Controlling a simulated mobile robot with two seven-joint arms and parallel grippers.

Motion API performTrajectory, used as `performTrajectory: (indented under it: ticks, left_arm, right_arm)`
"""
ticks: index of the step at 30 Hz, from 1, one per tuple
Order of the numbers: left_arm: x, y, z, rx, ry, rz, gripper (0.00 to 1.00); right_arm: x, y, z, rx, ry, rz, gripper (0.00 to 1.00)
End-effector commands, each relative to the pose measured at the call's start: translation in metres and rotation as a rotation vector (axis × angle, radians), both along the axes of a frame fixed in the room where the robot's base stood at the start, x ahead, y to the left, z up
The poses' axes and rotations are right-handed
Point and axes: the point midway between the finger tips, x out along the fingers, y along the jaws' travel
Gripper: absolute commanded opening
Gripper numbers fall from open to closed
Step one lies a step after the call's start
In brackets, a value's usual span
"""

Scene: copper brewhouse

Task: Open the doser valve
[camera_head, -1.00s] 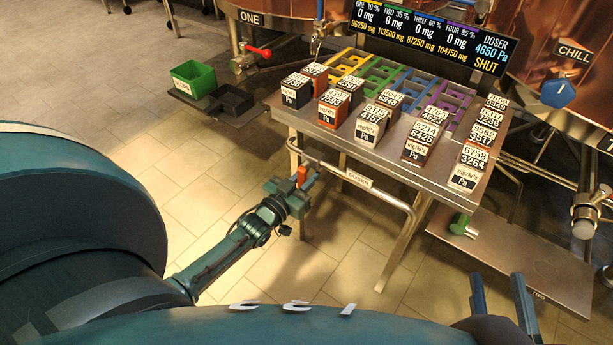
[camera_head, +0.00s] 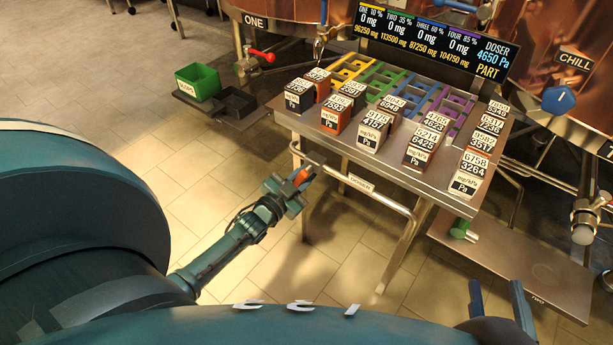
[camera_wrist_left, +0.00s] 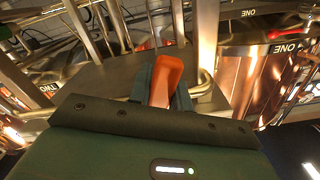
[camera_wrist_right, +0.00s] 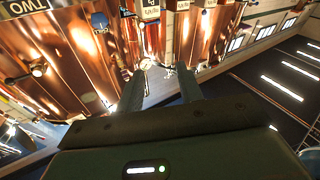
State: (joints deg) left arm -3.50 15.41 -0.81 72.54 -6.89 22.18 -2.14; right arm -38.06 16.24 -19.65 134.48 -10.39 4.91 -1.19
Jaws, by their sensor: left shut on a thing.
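The doser valve has an orange handle (camera_head: 301,178) on the steel doser pipe (camera_head: 347,179), at the front left of the steel table. My left gripper (camera_head: 297,188) is shut on this handle. In the left wrist view the handle (camera_wrist_left: 167,75) stands between the two fingers (camera_wrist_left: 160,95). The display (camera_head: 430,42) reads DOSER 4650 Pa and PART. My right gripper (camera_head: 497,302) is at the lower right of the head view, apart from the table. Its fingers are apart and empty in the right wrist view (camera_wrist_right: 160,92).
The table (camera_head: 400,170) holds several labelled blocks and coloured racks. A green bin (camera_head: 196,82) and a black bin (camera_head: 233,102) stand on a low shelf to the left. A lower steel shelf (camera_head: 530,260) lies at the right. A CHILL knob (camera_head: 559,99) is at the far right.

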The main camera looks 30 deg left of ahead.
Motion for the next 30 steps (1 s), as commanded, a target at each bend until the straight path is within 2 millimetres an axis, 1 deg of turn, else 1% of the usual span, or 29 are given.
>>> performTrajectory:
  ticks: [6,16,24,30]
  left_arm:
    - [0.0,0.008,0.005,0.207,-0.015,0.0,0.0]
    - [0.001,0.018,0.015,0.52,-0.04,0.0,0.0]
    - [0.001,0.024,0.024,0.767,-0.059,0.001,0.0]
    - [0.001,0.025,0.03,0.918,-0.071,0.001,0.0]
  right_arm:
    - [-0.002,-0.001,-0.002,-0.014,0.011,-0.007,0.36]
    - [0.0,-0.003,-0.001,-0.025,0.023,-0.021,0.36]
    - [0.002,-0.007,-0.002,-0.034,0.058,-0.034,0.36]
    - [0.002,-0.008,-0.001,-0.033,0.071,-0.037,0.36]
